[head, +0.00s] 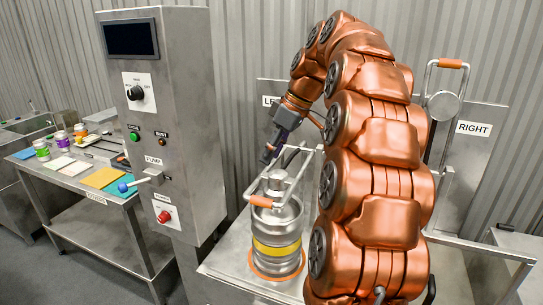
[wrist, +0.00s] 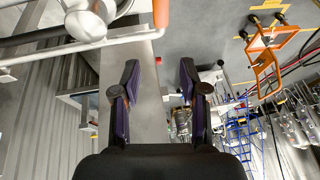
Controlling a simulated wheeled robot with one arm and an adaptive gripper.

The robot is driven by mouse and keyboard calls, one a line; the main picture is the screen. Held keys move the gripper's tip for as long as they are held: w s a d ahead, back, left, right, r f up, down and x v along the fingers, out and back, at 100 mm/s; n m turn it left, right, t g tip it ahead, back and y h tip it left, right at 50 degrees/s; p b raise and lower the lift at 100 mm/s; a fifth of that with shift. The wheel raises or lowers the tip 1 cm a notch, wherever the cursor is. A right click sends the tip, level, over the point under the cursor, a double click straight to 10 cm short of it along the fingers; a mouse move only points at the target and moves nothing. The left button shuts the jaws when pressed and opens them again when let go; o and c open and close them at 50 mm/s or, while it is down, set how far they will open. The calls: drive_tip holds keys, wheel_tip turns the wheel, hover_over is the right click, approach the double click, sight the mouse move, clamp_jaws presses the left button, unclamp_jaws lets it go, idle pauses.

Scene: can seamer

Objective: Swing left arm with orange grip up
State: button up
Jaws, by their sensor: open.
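The left arm is a pale metal frame (head: 298,172) lowered over a steel keg (head: 277,256) with a yellow band. Its orange grip (head: 261,201) is at the low front end, above the keg's left side. An orange grip also shows at the top edge of the wrist view (wrist: 161,12), beside a round metal part (wrist: 85,25). My gripper (head: 268,154) is above and behind the grip in the head view, near the frame. In the wrist view my gripper (wrist: 159,70) is open, with nothing between its fingers; the grip lies beyond the fingertips.
The right arm (head: 430,100) stands raised with its orange grip (head: 452,63) at the top, beside the "RIGHT" plate (head: 474,129). A control cabinet (head: 170,110) stands left of the keg. A side table (head: 90,190) holds coloured boards and jars.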

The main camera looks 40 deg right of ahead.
drive_tip(key=shift+w+a+f, duration=0.15)
drive_tip(key=shift+f, duration=0.25)
clamp_jaws()
idle(0.4)
unclamp_jaws()
idle(0.5)
drive_tip(key=shift+r, duration=0.15)
